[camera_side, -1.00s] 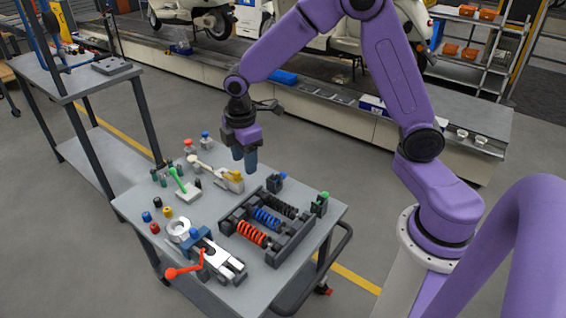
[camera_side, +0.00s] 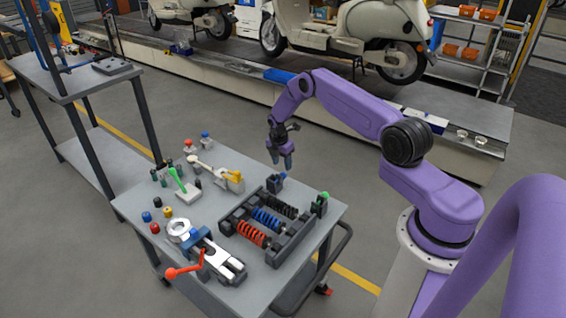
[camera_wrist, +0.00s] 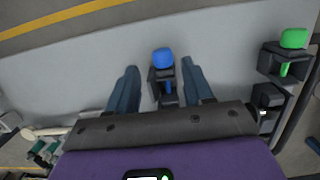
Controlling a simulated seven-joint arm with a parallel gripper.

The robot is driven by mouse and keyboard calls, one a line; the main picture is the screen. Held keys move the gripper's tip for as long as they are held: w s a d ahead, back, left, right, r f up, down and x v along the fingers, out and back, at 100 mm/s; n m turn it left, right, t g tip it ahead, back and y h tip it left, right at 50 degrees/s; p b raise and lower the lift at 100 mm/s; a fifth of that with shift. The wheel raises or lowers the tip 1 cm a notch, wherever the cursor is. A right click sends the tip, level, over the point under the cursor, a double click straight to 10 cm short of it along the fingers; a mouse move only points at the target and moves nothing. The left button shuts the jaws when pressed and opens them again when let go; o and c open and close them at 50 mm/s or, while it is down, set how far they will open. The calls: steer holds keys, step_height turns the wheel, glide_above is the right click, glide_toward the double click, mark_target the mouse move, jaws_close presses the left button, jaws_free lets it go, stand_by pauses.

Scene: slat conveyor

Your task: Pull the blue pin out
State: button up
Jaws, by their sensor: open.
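The blue pin has a blue head (camera_wrist: 162,59) and stands in a small dark block (camera_wrist: 164,90). It also shows in the side view as a blue head (camera_side: 283,176) on the dark block near the table's back right edge. My gripper (camera_side: 283,163) is above that block, pointing down. In the wrist view my gripper (camera_wrist: 160,72) is open, with one finger on each side of the blue pin and visible gaps between. The fingers do not appear to touch the pin or block.
A green pin (camera_wrist: 293,38) stands in a similar dark block to the right. A dark tray with coloured springs (camera_side: 267,222), a clamp with an orange handle (camera_side: 186,270) and a toggle clamp with yellow parts (camera_side: 235,176) share the table (camera_side: 150,200).

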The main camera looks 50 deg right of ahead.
mark_target(283, 173)
steer(key=shift+s+d+f, duration=0.1)
steer(key=shift+d+f, duration=0.15)
steer(key=shift+f, duration=2.9)
steer(key=c, duration=0.9)
steer(key=shift+d, duration=2.3)
steer(key=o, duration=0.9)
steer(key=shift+d, duration=0.1)
